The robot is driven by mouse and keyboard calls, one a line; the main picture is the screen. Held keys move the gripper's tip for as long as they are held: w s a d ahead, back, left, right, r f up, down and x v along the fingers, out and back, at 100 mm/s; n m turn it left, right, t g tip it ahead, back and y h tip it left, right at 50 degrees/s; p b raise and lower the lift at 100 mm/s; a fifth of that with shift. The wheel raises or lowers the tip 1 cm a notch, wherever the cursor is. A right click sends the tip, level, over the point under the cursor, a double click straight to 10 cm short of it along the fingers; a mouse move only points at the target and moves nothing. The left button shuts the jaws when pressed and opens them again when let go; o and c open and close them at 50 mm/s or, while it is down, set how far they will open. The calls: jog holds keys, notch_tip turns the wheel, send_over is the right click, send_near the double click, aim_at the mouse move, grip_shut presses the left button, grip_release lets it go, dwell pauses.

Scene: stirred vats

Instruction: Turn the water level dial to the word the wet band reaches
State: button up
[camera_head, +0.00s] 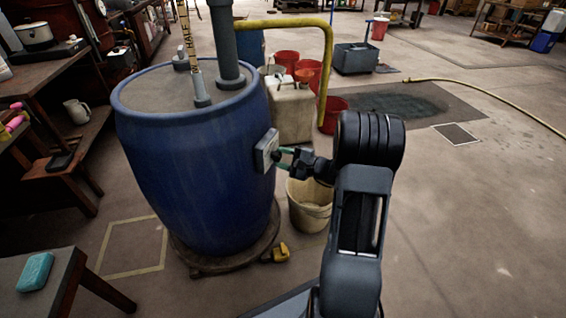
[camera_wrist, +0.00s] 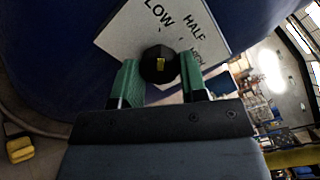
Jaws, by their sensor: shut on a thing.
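The dial (camera_wrist: 158,72) is a black round knob with a short yellow mark, on a white plate (camera_wrist: 122,40) in the wrist view. The plate reads LOW, HALF and a partly covered HIGH. My gripper (camera_wrist: 159,62) has its green fingers on either side of the knob, shut on it. In the head view the plate (camera_head: 266,150) is on the side of the blue vat (camera_head: 190,160), with my gripper (camera_head: 284,157) against it. A pale upright stick (camera_head: 190,40) with dark lettering, HALF readable, rises from the vat's top. I cannot make out its wet band.
A dark pipe (camera_head: 224,45) stands beside the stick, and a yellow hose (camera_head: 326,60) bends down behind the vat. A pale bucket (camera_head: 309,205) stands below my gripper. A yellow object (camera_head: 281,252) lies by the vat's base.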

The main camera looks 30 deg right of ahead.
jog(key=shift+n, duration=0.4)
jog(key=o, duration=0.9)
jog(key=shift+p+v, duration=1.6)
jog(key=shift+v, duration=5.3)
